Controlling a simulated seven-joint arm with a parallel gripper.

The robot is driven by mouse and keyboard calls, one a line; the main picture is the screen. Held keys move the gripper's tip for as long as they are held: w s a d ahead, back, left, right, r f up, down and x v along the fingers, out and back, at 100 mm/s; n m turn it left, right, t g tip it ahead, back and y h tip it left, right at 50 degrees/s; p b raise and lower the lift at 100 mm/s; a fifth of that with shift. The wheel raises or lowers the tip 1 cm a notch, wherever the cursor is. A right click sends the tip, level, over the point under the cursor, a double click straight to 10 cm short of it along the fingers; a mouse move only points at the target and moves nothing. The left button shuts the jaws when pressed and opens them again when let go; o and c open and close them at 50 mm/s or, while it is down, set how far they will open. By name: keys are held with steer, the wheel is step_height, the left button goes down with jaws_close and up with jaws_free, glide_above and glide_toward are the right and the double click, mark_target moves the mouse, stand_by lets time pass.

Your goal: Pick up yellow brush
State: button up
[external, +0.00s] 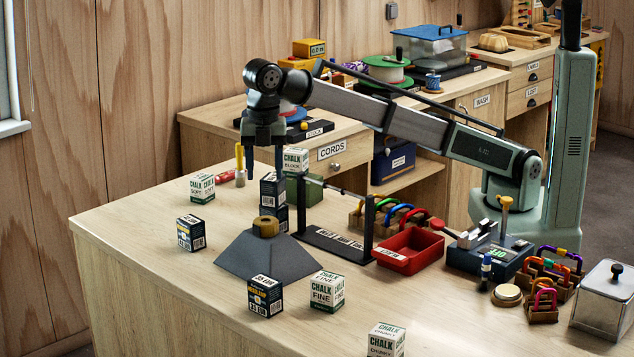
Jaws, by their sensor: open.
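A yellow brush (239,157) appears to stand upright near the back left of the table. Its handle is yellow, and a tan lower part shows beneath it. My gripper (264,168) hangs down just right of the brush in the picture, with its jaws open. I see nothing held between the fingers. The brush and the gripper look apart, but the depth between them is hard to tell from this one view.
Stacked dark boxes (272,188) and a white chalk box (295,160) stand close by my gripper. A chalk box (202,187) and a red item (225,176) are left of it. A grey pyramid (245,255) holds a tape roll.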

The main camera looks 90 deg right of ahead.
steer(key=m+t+y, duration=0.5)
steer(key=m+t, duration=0.8)
steer(key=t, duration=0.3)
glide_above(240, 164)
steer(key=s, duration=0.1)
steer(key=f, duration=0.6)
steer(key=d+f, duration=0.1)
steer(key=f, duration=0.3)
steer(key=s+d+f+m+t, duration=0.1)
steer(key=s+f+m, duration=0.1)
steer(key=s, duration=0.2)
steer(key=x, duration=0.7)
steer(key=shift+d+h, duration=0.25)
steer(key=shift+h, duration=0.05)
steer(key=shift+w, duration=0.1)
